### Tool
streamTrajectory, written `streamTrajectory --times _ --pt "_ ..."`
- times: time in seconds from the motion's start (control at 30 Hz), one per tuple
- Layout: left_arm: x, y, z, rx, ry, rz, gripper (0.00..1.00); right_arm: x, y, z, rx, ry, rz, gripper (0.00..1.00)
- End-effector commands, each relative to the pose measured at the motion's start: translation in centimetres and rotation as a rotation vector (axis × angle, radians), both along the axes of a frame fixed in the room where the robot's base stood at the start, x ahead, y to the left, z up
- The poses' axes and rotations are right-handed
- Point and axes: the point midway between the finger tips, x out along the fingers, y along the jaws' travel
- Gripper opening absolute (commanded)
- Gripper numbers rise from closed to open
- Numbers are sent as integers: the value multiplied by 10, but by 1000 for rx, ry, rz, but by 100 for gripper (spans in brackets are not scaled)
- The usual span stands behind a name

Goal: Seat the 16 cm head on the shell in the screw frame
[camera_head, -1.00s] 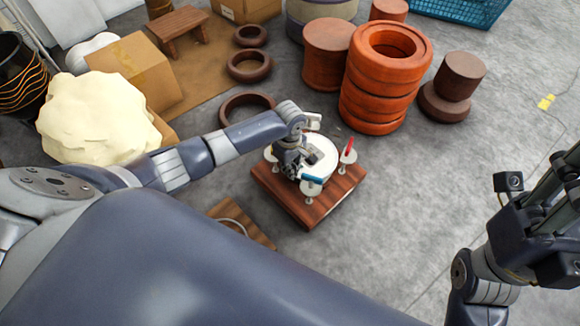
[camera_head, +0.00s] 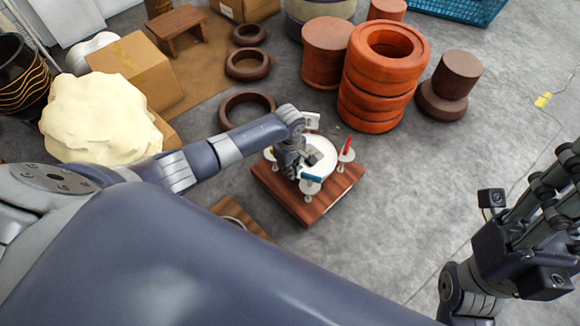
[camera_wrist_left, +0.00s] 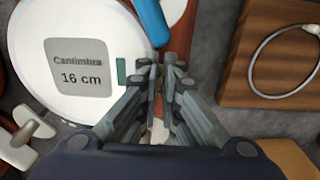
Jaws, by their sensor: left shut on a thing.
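The white 16 cm head (camera_head: 324,150), a round disc, lies at the screw frame (camera_head: 318,211), a reddish-brown wooden base with upright screws. Its grey label reads "Cantimbra 16 cm" in the left wrist view (camera_wrist_left: 80,72). One screw has a red handle (camera_head: 347,143), another a blue handle (camera_head: 311,178). My left gripper (camera_wrist_left: 165,70) is shut at the head's rim, beside a small green mark. The shell is hidden under the head and arm; I cannot tell whether the head touches it. My right gripper (camera_head: 545,200) is at the right edge, fingers apart and empty.
A wooden board (camera_head: 262,232) with a pale ring lies left of the frame. Stacked orange rings (camera_head: 382,85) and a dark brown ring (camera_head: 246,106) stand behind it. A cream lump (camera_head: 100,120) lies left. Grey floor right of the frame is clear.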

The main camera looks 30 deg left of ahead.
Motion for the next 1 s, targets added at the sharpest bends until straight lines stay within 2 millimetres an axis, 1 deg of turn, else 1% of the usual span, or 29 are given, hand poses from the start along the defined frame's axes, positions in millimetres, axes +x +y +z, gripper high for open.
streamTrajectory --times 0.1,0.17,0.2,0.23,0.53,0.67,0.77,0.87,1.0 --pt "0 0 0 0 -1 0 0 1 0 -3 -2 9 0 40" --pt "0 0 0 0 -1 0 14 2 1 -3 -2 10 0 40" --pt "0 0 0 0 -1 0 23 2 1 -4 -2 11 0 40" --pt "0 0 0 0 -1 0 29 2 1 -4 -3 12 0 40" --pt "0 0 0 0 0 0 29 2 0 0 -3 0 0 40" --pt "1 0 5 -1 -2 0 29 1 0 1 -2 -3 -2 40" --pt "1 0 16 -2 -2 -1 29 1 0 1 -2 -2 -2 40" --pt "0 0 33 0 -4 -2 29 1 0 0 -1 0 -1 40" --pt "0 0 63 -2 -5 -1 29 1 0 0 -1 1 -1 40"
